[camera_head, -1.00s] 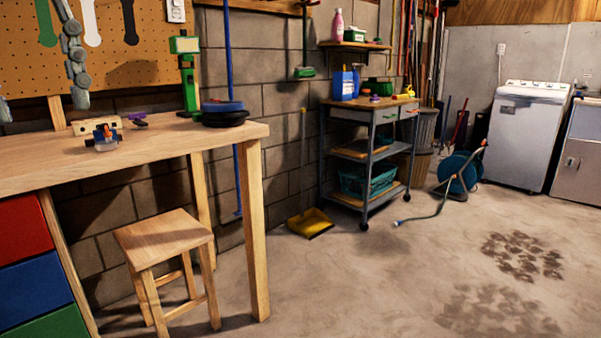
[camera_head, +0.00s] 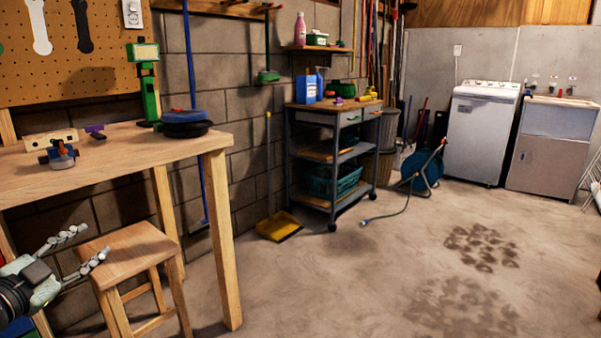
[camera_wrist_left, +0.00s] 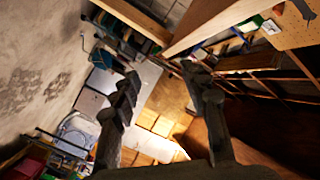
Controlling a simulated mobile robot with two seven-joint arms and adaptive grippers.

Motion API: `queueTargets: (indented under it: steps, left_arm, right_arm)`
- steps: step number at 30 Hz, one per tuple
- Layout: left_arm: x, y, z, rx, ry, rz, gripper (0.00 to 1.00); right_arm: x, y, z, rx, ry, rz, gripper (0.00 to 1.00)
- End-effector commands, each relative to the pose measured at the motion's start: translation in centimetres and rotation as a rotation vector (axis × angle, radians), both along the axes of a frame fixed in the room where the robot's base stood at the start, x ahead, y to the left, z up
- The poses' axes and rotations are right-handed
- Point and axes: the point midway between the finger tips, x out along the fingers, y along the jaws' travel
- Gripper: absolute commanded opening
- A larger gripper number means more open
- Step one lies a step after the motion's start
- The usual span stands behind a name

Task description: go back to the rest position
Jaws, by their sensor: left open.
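My left gripper (camera_head: 84,248) is at the lower left of the head view, in front of the wooden stool (camera_head: 130,250) and below the level of the workbench top (camera_head: 120,165). Its two fingers are spread apart with nothing between them. In the left wrist view the open fingers (camera_wrist_left: 165,95) also show, empty, with the room tilted behind them. My right gripper is in neither view.
The workbench leg (camera_head: 222,240) stands right of the stool. A yellow dustpan (camera_head: 279,226) sits by the wall. A wheeled cart (camera_head: 330,160), a hose reel (camera_head: 420,172) and a white washing machine (camera_head: 481,130) stand further back. The floor at centre right is clear.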

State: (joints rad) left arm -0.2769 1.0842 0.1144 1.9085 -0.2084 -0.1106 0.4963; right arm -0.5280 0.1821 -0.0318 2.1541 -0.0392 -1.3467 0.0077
Motion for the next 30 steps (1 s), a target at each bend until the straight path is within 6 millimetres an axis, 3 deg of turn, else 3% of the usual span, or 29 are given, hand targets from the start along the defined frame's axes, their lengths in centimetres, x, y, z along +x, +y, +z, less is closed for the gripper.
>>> queueTargets:
  steps: [1, 3, 8, 12, 15, 18, 22, 25, 30]
  left_arm:
    - [-1.1, 0.6, -3.9, -0.057, 0.059, 0.093, 0.45]
    - [-2.8, 1.2, -8.9, -0.107, 0.151, 0.212, 0.45]
    - [-8.5, 0.2, -19.7, -0.198, 0.4, 0.426, 0.45]
    - [-14.8, -3.4, -27.5, -0.263, 0.648, 0.551, 0.45]
    - [-19.5, -7.0, -31.8, -0.302, 0.828, 0.605, 0.45]
    - [-23.6, -10.6, -34.5, -0.33, 0.985, 0.629, 0.45]
    - [-27.3, -14.1, -36.3, -0.355, 1.126, 0.636, 0.45]
    - [-28.7, -15.5, -36.8, -0.363, 1.183, 0.635, 0.45]
    - [-29.0, -15.8, -37.0, -0.364, 1.195, 0.634, 0.45]
  right_arm:
    - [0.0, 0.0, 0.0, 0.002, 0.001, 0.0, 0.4]
    - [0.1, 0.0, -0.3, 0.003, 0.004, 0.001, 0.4]
    - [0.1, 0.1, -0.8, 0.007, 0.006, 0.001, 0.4]
    - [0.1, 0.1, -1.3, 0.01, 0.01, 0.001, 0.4]
    - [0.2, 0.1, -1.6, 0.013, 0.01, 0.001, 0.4]
    - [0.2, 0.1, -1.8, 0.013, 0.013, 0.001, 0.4]
    - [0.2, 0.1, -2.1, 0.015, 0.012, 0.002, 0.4]
    - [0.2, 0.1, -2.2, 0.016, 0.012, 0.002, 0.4]
    - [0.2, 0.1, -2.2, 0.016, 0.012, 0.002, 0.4]
